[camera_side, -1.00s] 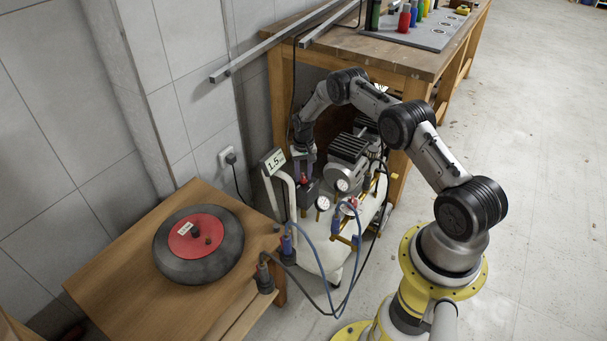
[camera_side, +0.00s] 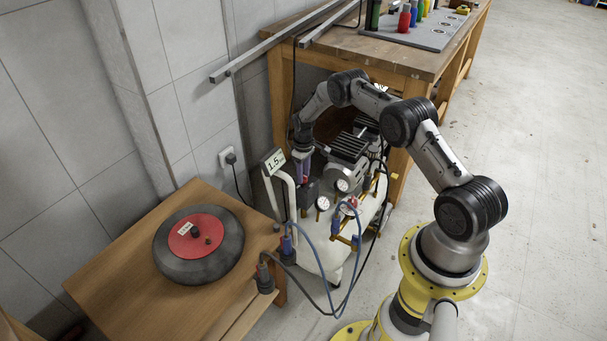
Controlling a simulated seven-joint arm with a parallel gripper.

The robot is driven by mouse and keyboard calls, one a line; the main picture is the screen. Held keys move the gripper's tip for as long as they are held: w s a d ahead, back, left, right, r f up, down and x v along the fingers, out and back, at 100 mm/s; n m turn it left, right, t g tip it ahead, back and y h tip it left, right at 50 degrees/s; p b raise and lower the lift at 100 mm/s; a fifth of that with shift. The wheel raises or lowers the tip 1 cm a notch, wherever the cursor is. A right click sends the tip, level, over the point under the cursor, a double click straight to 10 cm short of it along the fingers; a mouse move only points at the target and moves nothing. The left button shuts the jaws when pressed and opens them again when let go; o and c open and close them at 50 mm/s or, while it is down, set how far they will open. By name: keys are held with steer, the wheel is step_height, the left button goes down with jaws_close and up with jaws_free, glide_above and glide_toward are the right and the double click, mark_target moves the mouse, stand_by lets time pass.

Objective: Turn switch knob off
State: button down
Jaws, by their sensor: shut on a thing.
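The switch knob (camera_side: 306,179) is a small red part on the dark switch box (camera_side: 311,191) of the compressor, and it is mostly hidden by my gripper. My gripper (camera_side: 302,173) points down from the wrist and is shut on the knob. The fingertips are small in this view, and the angle of the knob cannot be told.
The compressor (camera_side: 335,255) has a white tank, gauges, a white handle and a sign reading 1.5. Blue and dark hoses (camera_side: 350,275) run from it toward the low wooden table (camera_side: 130,270), which holds a black and red wheel (camera_side: 215,258). A workbench (camera_side: 400,60) stands behind.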

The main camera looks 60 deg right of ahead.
stand_by(0.4)
steer(key=c, duration=0.5)
jaws_free()
step_height(320, 180, up, 14)
steer(key=shift+f, duration=0.1)
stand_by(0.3)
